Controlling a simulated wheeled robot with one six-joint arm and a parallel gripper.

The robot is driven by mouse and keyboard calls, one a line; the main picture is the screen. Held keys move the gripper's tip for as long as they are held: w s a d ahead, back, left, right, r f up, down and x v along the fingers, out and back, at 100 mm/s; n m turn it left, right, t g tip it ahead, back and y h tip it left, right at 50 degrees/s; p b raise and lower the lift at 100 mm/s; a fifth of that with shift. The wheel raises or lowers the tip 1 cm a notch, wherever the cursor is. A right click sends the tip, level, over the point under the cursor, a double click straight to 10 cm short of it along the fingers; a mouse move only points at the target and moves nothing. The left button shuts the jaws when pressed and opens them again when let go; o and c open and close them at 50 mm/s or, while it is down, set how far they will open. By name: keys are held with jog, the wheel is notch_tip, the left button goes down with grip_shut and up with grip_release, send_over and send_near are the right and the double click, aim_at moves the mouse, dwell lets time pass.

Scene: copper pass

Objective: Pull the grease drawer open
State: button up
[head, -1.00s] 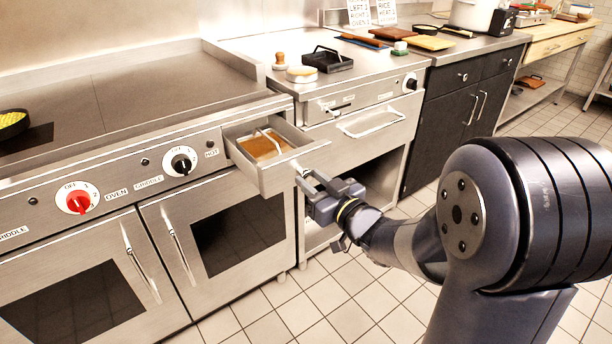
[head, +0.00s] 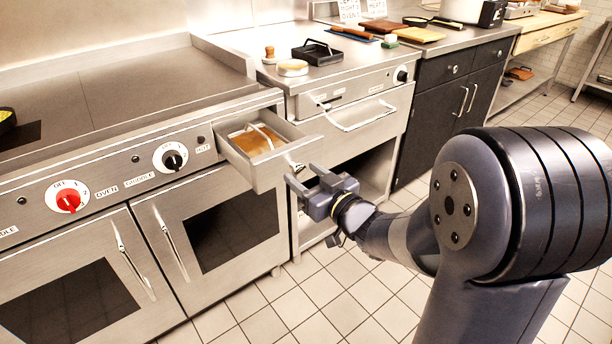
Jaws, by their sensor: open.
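The grease drawer (head: 268,176) is a small steel drawer pulled out from the right end of the griddle front panel. Brown grease (head: 252,142) lies in its bottom, and a pale curved bar stands inside it. My gripper (head: 303,178) is open just in front of the drawer's right front end, with its fingers pointing back toward it. A small part of the drawer's handle seems to show by the fingertips. A narrow gap seems to lie between the fingers and the drawer front, and nothing shows between the fingers.
Oven doors with bar handles (head: 170,244) are below the drawer. A red knob (head: 68,200) and a black knob (head: 174,158) are on the panel to the left. A steel cabinet (head: 350,135) stands to the right, with an open space beneath. The tiled floor (head: 310,300) in front is clear.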

jog(key=p+v, duration=0.1)
jog(key=v, duration=0.9)
jog(key=shift+s+d, duration=0.2)
jog(key=shift+s, duration=0.05)
jog(key=b+x, duration=0.1)
jog(key=x, duration=1.1)
jog(key=shift+s, duration=0.1)
